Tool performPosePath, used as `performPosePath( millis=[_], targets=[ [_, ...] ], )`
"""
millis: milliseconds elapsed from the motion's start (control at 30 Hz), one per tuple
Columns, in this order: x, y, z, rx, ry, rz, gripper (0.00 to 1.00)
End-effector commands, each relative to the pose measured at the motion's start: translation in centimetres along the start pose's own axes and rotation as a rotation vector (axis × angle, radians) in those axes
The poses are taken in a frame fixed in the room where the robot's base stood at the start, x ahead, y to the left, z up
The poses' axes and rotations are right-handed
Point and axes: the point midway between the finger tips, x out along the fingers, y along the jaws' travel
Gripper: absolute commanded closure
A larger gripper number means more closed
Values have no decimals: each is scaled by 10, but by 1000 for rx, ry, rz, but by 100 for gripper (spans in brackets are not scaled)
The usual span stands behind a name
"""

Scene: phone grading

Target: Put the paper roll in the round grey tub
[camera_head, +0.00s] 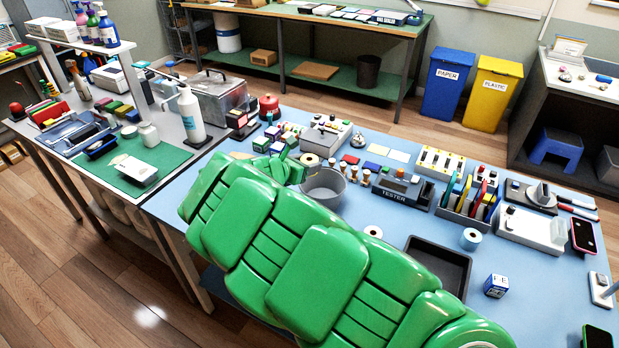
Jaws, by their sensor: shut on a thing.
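My green arm fills the foreground, and its far end with my gripper (288,168) is at the left of the round grey tub (324,199). A cream paper roll (311,160) with a hole shows right beside the gripper's tip, just behind the tub's rim in the picture. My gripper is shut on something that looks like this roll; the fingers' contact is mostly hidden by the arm. The tub stands on the blue table, open at the top, its lower left part hidden by my arm.
A white roll (373,232) and a pale blue-white roll (470,238) lie on the blue table. Small wooden pegs and the dark tester box (402,192) stand right of the tub. A black tray (440,266) is nearer. Boxes and a white device (326,136) crowd behind.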

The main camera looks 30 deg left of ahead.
Motion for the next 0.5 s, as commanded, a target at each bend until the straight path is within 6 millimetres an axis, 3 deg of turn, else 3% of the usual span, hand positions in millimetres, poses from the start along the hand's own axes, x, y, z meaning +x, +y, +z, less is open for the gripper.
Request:
performPosePath(
  millis=[500],
  targets=[
    [19, -1, -46, -1, 1, -1, 83]
  ],
)
